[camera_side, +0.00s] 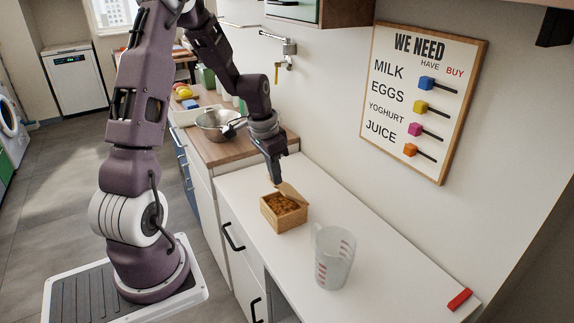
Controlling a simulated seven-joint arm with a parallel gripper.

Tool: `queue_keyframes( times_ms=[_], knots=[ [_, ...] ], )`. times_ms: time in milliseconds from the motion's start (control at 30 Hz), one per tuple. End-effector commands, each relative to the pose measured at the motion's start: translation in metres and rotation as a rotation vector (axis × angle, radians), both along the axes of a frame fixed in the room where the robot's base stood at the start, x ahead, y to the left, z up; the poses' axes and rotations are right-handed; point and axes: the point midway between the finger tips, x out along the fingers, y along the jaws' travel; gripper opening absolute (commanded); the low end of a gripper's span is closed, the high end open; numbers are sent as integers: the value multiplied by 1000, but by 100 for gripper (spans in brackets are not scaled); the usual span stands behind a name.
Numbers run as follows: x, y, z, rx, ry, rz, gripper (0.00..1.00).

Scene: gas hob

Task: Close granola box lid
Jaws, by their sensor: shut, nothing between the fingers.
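The granola box (284,214) is a small square woven-looking tan box on the white counter, with brown granola showing inside. Its lid (291,191) is open and tilted up at the back right edge. My gripper (276,181) points down just above the box's back edge, close to the lid. Its fingers are shut with nothing between them. At this size I cannot tell whether the fingertips touch the lid.
A clear measuring cup (334,258) with red marks stands on the counter in front and right of the box. A red object (459,299) lies at the counter's right end.

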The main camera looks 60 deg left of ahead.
Motion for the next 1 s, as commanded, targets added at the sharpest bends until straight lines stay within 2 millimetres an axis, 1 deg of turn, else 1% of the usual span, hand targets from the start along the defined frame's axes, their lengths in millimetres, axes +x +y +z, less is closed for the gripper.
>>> queue_keyframes(
  times_ms=[33,200,467,500,733,1000],
  knots=[
    [-6,0,-4,-2,2,3,0],
    [-21,0,-17,-2,1,2,0],
    [-36,0,-36,-2,1,1,0],
    [-39,0,-39,-5,-22,4,0],
    [-43,0,-48,-2,-105,3,0],
    [-45,0,-51,0,-136,0,0]
  ],
)
